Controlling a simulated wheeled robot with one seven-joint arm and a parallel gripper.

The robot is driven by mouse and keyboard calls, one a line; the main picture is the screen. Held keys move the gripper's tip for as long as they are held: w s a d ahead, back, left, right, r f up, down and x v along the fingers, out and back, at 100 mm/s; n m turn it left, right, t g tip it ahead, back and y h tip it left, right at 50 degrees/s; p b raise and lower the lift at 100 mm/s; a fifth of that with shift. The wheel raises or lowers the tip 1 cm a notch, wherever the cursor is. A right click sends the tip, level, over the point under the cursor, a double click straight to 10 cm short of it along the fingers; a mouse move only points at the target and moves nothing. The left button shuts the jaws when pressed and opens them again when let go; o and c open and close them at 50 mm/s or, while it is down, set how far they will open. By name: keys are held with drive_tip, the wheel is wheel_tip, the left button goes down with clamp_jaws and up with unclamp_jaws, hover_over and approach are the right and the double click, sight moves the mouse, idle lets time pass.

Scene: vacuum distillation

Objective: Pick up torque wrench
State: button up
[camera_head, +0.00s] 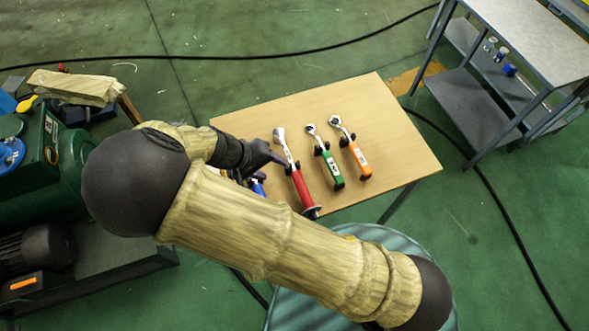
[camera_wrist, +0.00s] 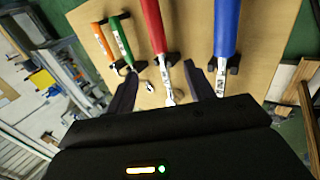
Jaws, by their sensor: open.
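Wrenches with coloured handles rest in black holders on a wooden table (camera_head: 395,130). The red wrench (camera_head: 303,188) is the longest fully visible one in the head view. Right of it are the green wrench (camera_head: 332,170) and the orange wrench (camera_head: 359,158). The blue wrench (camera_head: 258,187) is mostly hidden by my arm. My gripper (camera_head: 276,160) is just left of the red wrench's metal shank. In the wrist view my gripper (camera_wrist: 160,69) is open, with the red wrench (camera_wrist: 152,25) showing between its fingers. The blue wrench (camera_wrist: 226,28) is right of the fingers. I cannot tell whether they touch anything.
A green machine (camera_head: 50,180) stands left of the table. A grey shelved bench (camera_head: 530,40) is at upper right. A round stool-like top (camera_head: 400,245) is at the table's front. Black cables (camera_head: 250,57) cross the green floor. The table's right side is clear.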

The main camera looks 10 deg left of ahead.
sight(295, 178)
drive_tip(key=x, duration=0.7)
drive_tip(key=shift+d+f+p, duration=0.1)
drive_tip(key=shift+f+p, duration=0.05)
drive_tip(key=shift+p, duration=0.2)
drive_tip(key=shift+d, duration=0.1)
drive_tip(key=p+x, duration=0.1)
drive_tip(key=x, duration=0.3)
drive_tip(key=shift+s+d, duration=0.1)
drive_tip(key=shift+d, duration=0.1)
drive_tip(key=shift+d+f, duration=0.15)
drive_tip(key=shift+f, duration=0.35)
drive_tip(key=shift+c, duration=0.4)
drive_tip(key=shift+r, duration=0.1)
clamp_jaws()
